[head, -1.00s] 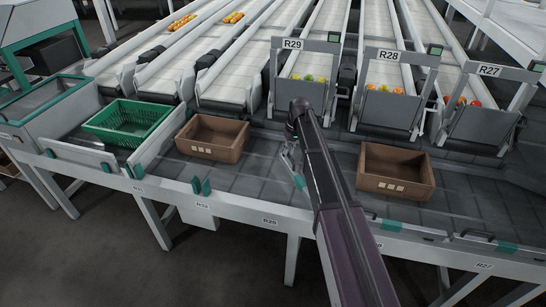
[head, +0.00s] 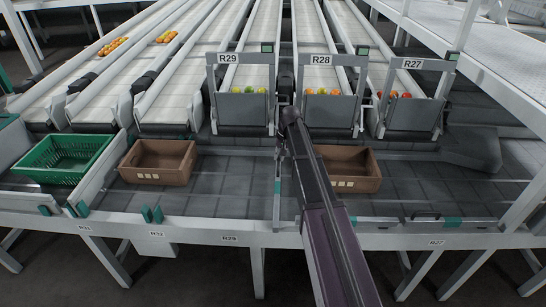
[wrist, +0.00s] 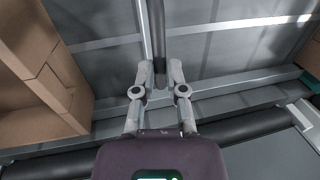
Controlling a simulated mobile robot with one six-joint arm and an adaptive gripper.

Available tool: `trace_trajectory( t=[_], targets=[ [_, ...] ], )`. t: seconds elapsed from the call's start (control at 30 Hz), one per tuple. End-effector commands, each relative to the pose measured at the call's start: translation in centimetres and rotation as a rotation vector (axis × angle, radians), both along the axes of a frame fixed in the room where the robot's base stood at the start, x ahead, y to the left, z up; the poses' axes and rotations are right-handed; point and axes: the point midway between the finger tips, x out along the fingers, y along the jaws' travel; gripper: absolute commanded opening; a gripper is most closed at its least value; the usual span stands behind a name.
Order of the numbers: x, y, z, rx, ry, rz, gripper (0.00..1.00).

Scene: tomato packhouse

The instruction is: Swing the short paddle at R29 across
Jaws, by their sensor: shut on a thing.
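The R29 sign (head: 229,59) hangs on a frame above a chute holding green and yellow tomatoes. A thin grey paddle with a teal part (head: 277,187) lies across the deck below it, between the R29 and R28 chutes. My arm reaches over the deck and hides much of my gripper (head: 284,150) in the head view. In the wrist view my gripper (wrist: 160,76) is shut on a narrow grey bar (wrist: 155,25), which runs up the picture from between the fingers. I take this bar to be the paddle. A brown carton (wrist: 60,75) stands to its left there.
A brown carton (head: 160,172) stands left on the grey deck, beside a green crate (head: 70,155). Another carton (head: 355,184) stands right, partly behind my arm. The R28 (head: 321,60) and R27 (head: 412,64) chutes stand at the back. Bare deck (head: 225,185) lies left of the paddle.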

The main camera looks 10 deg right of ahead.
Motion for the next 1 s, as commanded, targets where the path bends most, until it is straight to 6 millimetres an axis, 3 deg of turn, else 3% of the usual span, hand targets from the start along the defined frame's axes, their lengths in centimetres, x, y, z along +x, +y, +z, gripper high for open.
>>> trace_trajectory(
  t=[0.37, 0.4, 0.5, 0.53, 1.0],
  targets=[
    [-0.56, -0.5, -0.12, -0.008, 0.01, -0.012, 0.0],
    [-0.57, -0.5, -0.12, -0.008, 0.01, -0.012, 0.19],
    [-0.55, -0.52, -0.12, -0.008, 0.01, -0.012, 0.49],
    [-0.53, -0.49, -0.12, -0.008, 0.009, -0.011, 0.51],
    [-0.22, -0.16, -0.03, -0.004, 0.004, -0.007, 0.51]
  ],
)
